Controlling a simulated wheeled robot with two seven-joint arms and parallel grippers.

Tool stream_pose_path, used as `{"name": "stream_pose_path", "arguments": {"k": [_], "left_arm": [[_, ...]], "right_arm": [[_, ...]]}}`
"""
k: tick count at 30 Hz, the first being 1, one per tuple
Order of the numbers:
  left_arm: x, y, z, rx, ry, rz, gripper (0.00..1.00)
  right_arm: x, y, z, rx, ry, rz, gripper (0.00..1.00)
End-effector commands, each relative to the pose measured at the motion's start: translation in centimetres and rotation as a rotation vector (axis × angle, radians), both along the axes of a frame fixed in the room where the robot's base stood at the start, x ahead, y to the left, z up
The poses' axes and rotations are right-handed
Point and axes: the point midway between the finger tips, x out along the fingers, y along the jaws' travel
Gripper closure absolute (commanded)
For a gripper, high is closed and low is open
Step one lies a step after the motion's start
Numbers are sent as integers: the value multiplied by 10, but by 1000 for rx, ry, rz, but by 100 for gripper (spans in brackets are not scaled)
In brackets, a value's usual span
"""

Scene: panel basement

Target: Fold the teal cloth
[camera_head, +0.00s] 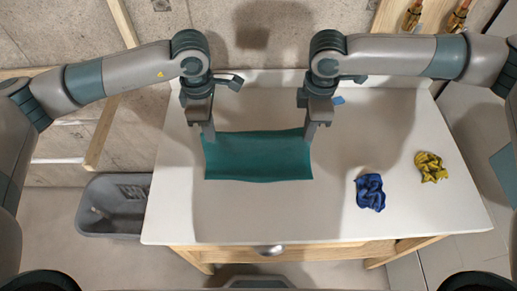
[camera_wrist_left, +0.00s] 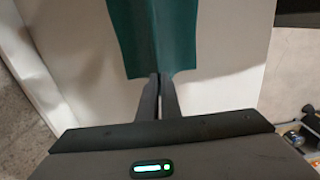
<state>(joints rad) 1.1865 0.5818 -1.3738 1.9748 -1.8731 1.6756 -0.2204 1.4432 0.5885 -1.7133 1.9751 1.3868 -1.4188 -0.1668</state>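The teal cloth (camera_head: 258,158) is spread as a wide rectangle on the white table, with its far corners at my two grippers. My left gripper (camera_head: 210,135) is at the cloth's far left corner. In the left wrist view, the left fingers (camera_wrist_left: 159,82) are close together on the edge of the teal cloth (camera_wrist_left: 150,35), which creases there. My right gripper (camera_head: 309,138) is at the far right corner, its fingers narrow together and pinching the edge. The fingers hide both corners. Whether the far edge is lifted is hard to tell.
A crumpled blue cloth (camera_head: 370,191) and a crumpled yellow cloth (camera_head: 431,167) lie on the table (camera_head: 220,220) to the right. A small blue item (camera_head: 338,100) is behind my right gripper. A grey bin (camera_head: 112,205) stands left of the table. The front of the table is clear.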

Motion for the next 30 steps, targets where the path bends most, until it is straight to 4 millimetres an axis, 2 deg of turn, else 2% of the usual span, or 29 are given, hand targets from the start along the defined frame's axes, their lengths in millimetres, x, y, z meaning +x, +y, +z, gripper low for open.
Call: {"name": "stream_pose_path", "arguments": {"k": [1,18,24,30], "left_arm": [[0,0,13,0,0,0,100],[0,-1,78,0,0,0,100],[0,-1,95,0,0,0,100],[0,-2,101,0,0,0,100]], "right_arm": [[0,0,12,1,1,-1,100],[0,1,78,1,2,-1,100],[0,1,94,1,1,-1,100],[0,1,101,0,1,-1,100]]}}
